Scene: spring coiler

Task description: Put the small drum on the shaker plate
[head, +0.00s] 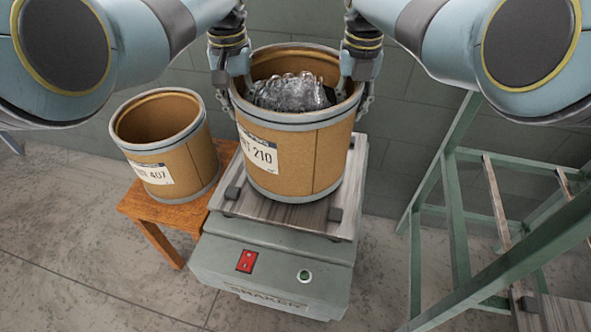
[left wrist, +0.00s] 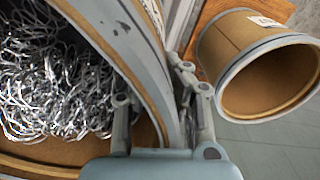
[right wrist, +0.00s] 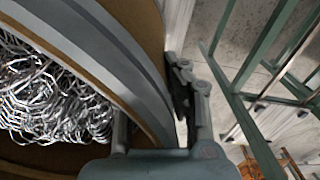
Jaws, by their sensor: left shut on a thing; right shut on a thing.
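A tan fibre drum marked 210 (head: 290,158), with grey metal rims, is upright over the shaker plate (head: 262,207). Shiny coiled metal fills part of it. My left gripper (head: 234,92) is shut on its left rim, and my right gripper (head: 354,92) is shut on its right rim. The left wrist view shows this rim (left wrist: 150,75) between the fingers, and so does the right wrist view (right wrist: 130,75). I cannot tell whether its bottom touches the plate. Another drum, marked 407 (head: 172,150), looks smaller and empty and stands on a wooden stool (head: 160,215).
The shaker (head: 275,265) has a red switch (head: 246,261) and a green button (head: 304,276) on its front. Dark blocks sit at the plate's edges. A green metal frame (head: 455,210) stands at the right. A wall is close behind; floor is clear at front left.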

